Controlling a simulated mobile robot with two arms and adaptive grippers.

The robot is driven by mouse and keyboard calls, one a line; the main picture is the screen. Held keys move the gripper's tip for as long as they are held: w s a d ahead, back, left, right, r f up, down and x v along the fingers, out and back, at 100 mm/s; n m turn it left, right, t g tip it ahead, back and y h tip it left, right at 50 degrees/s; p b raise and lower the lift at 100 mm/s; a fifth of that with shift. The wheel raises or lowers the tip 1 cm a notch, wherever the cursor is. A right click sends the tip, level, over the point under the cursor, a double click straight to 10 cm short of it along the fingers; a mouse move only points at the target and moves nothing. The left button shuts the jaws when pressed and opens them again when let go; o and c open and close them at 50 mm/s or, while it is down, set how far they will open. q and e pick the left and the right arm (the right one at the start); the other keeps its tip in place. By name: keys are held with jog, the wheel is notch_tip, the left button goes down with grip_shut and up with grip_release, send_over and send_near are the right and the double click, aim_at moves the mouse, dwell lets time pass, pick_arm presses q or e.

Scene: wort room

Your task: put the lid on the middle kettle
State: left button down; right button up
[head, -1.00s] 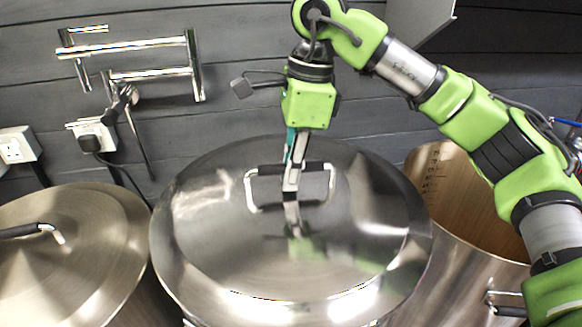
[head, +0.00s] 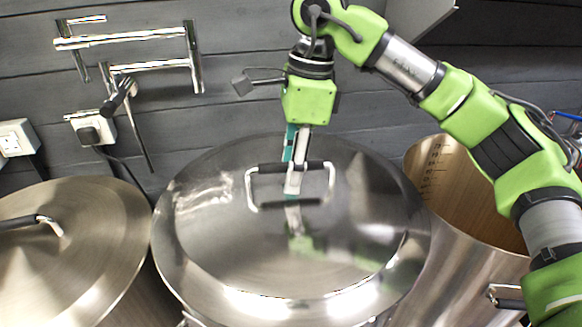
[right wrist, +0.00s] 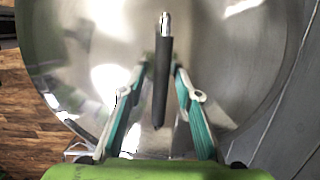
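The lid (head: 330,235) is a wide, round, shiny steel disc with a black-and-chrome bar handle (head: 262,169). It lies level over the middle kettle, whose body is almost wholly hidden beneath it. I cannot tell whether its rim touches the kettle all round. My right gripper (head: 292,190) points straight down at the handle. My left gripper is not in view.
A lidded kettle (head: 90,240) stands at the left. An open kettle (head: 455,265) with inner volume marks stands at the right, under my right arm.

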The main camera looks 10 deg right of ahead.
notch_tip(320, 180, up, 12)
jog(key=d, duration=0.1)
jog(key=shift+s+d, duration=0.15)
jog(key=shift+d, duration=0.15)
dwell(0.3)
